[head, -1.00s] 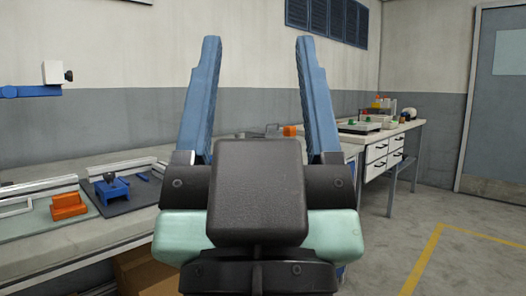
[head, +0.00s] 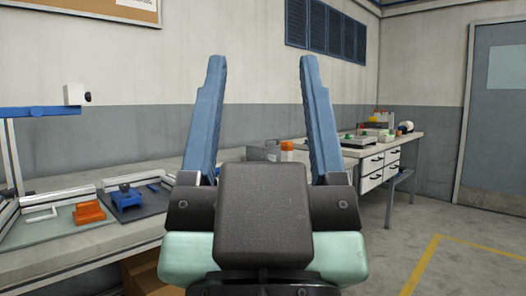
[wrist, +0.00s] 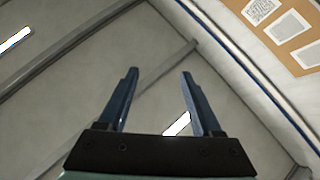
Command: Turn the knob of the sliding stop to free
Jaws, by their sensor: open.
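My gripper (head: 262,60) stands upright in front of the head camera, its two blue fingers wide apart with nothing between them. It is also open and empty in the wrist view (wrist: 159,72), which faces the ceiling and upper wall. A blue block (head: 127,197) with a dark knob (head: 124,187) on top sits on a dark plate on the bench at left. It may be the sliding stop; the knob's setting is too small to read. My gripper is to its right and apart from it.
An orange block (head: 89,212) sits on a pale green plate left of the blue one. A blue arm (head: 45,111) with a white box (head: 75,95) rises above the bench (head: 75,250). A second bench with drawers (head: 372,165) stands at right. The floor (head: 410,235) at right is clear.

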